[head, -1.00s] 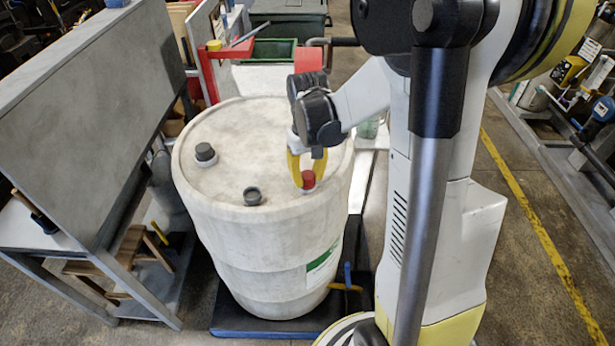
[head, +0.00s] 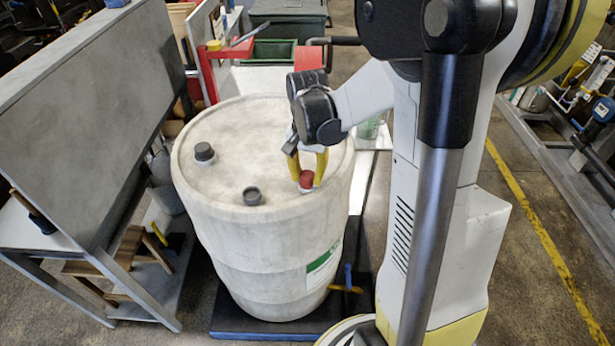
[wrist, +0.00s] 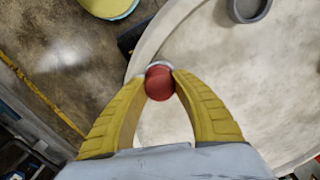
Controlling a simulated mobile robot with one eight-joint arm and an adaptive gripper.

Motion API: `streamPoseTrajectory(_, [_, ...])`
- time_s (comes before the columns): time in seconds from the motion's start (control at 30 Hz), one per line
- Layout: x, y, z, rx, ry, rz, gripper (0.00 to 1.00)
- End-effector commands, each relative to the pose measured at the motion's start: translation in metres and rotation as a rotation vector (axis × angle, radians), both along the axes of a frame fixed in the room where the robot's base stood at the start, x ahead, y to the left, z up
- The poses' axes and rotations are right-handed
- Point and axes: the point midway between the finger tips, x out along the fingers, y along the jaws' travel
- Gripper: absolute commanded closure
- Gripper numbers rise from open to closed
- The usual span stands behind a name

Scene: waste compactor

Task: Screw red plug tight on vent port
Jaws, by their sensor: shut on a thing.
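The red plug (head: 306,180) sits at the near right part of the white drum's top (head: 225,185). It also shows in the wrist view (wrist: 159,82), close to the drum's rim. My gripper (head: 306,183) points down over it, its yellow fingers shut on the plug from two sides. The wrist view shows both fingertips (wrist: 160,80) against the plug. A pale ring shows just beyond the plug in the wrist view. The vent port under the plug is mostly hidden, so how far the plug is seated cannot be told.
A dark grey open bung (head: 252,196) and a dark cap (head: 204,152) stand on the drum top. A grey metal bench (head: 90,110) is close on the left. A red frame (head: 209,75) stands behind the drum. The drum stands on a dark blue platform (head: 260,330).

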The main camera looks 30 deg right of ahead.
Motion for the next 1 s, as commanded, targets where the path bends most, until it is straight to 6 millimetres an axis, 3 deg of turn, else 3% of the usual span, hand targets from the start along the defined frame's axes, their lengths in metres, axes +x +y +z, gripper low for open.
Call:
streamPoseTrajectory(0.13, [0.0001, 0.0, -0.0004, 0.0, 0.0, -0.151, 1.0])
streamPoseTrajectory(0.37, [0.0001, 0.0, 0.0, 0.0, 0.0, -0.171, 1.0])
streamPoseTrajectory(0.4, [0.0001, 0.0, 0.0, 0.0, 0.0, -0.17, 0.6])
streamPoseTrajectory(0.47, [0.0001, 0.0001, 0.0, 0.0, 0.0, -0.17, 0.46])
streamPoseTrajectory(1.0, [-0.0001, 0.0001, -0.0004, 0.0, 0.0, -0.121, 0.5])
